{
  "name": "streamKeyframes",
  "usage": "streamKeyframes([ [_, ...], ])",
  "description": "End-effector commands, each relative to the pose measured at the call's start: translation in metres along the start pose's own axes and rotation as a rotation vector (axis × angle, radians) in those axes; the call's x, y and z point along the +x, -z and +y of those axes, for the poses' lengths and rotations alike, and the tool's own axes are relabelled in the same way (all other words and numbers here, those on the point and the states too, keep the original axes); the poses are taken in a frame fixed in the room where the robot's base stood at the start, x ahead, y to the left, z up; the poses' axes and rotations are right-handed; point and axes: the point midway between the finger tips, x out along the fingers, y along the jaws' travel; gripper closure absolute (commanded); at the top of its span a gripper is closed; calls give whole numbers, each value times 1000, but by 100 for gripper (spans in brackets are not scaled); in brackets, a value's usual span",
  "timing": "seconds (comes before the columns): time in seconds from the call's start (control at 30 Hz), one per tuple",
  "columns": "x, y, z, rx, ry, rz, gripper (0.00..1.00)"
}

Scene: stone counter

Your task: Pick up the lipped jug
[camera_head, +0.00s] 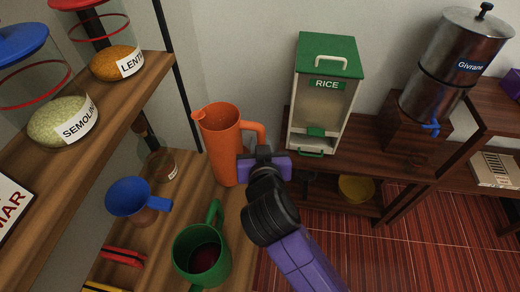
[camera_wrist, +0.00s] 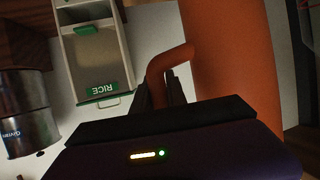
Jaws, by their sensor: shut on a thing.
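The lipped jug (camera_head: 220,140) is a tall orange jug with a spout at its upper left and a handle on its right side. It stands upright near the back of the wooden surface in the head view, and whether its base touches the wood is hard to tell. In the wrist view its orange body (camera_wrist: 232,50) fills the right side. My gripper (camera_head: 262,158) is at the handle, on the jug's right. In the wrist view the fingers (camera_wrist: 160,92) are shut on the handle (camera_wrist: 170,60). The lower handle is hidden behind my gripper.
A green jug (camera_head: 203,252) stands in front of the orange jug, close to my arm. A blue funnel (camera_head: 135,200) and a glass jar (camera_head: 161,166) are to the left. A rice dispenser (camera_head: 325,95) stands on a shelf behind right. A wooden shelf with jars (camera_head: 62,122) overhangs the left.

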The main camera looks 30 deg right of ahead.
Motion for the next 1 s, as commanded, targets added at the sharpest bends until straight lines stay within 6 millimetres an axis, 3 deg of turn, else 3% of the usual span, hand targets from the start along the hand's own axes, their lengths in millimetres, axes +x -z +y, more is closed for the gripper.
streamKeyframes([
  [1.0, -48, 117, -1, 3, 2, 6, 100],
])
